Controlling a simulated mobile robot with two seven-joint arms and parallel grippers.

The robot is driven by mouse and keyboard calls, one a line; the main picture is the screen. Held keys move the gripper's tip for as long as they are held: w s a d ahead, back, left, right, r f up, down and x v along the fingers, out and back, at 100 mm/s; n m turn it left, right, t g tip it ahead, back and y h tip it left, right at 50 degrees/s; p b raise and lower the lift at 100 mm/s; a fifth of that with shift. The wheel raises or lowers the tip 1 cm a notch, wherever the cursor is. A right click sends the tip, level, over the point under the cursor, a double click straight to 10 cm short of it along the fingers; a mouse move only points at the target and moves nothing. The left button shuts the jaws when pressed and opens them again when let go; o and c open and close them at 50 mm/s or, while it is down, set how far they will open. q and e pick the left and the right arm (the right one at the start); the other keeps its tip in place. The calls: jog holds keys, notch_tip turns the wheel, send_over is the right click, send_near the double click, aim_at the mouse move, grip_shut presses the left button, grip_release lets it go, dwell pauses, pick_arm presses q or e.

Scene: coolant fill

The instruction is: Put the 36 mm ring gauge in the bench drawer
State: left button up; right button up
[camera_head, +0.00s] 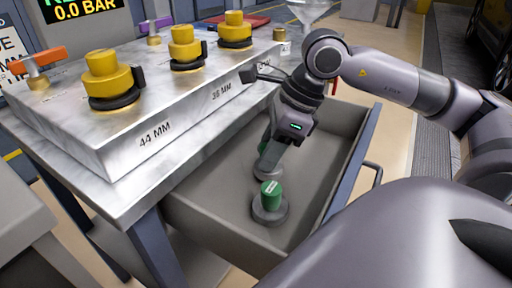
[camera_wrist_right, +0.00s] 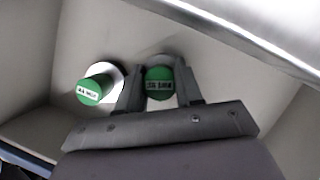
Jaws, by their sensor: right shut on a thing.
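The bench drawer (camera_head: 215,205) is pulled open below the bench. My right gripper (camera_head: 268,163) reaches down into it and is shut on a green-topped ring gauge with a grey disc base. In the right wrist view that gauge (camera_wrist_right: 159,83) shows between the two fingers (camera_wrist_right: 160,92). Its base is at or just above the drawer floor; I cannot tell which. A second green-topped ring gauge (camera_head: 269,200) stands upright nearer the camera, beside the held one; it also shows in the right wrist view (camera_wrist_right: 96,88). The size labels are too small to read surely. My left gripper is not in view.
The bench block (camera_head: 185,125), marked 44 MM and 36 MM, carries several yellow-capped fittings (camera_head: 107,75). A valve with an orange handle (camera_head: 37,60) is at the left. The drawer handle (camera_head: 374,172) is at the right. The drawer's near corner has bare floor.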

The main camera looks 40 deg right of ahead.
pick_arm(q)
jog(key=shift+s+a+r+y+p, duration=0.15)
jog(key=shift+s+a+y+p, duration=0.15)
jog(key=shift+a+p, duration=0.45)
pick_arm(e)
jog(key=shift+w+a+r, duration=0.35)
jog(key=shift+w+a, duration=0.3)
jog(key=shift+a, duration=0.1)
pick_arm(q)
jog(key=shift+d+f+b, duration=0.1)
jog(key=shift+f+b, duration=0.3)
jog(key=shift+b, duration=0.05)
pick_arm(e)
jog(key=shift+x, duration=0.9)
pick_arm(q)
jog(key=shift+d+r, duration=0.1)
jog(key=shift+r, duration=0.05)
pick_arm(e)
jog(key=shift+s+d, duration=0.1)
jog(key=shift+f, duration=0.25)
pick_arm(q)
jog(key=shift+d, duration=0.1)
pick_arm(e)
jog(key=o, duration=1.1)
jog(key=shift+c, duration=0.2)
jog(key=shift+r, duration=0.1)
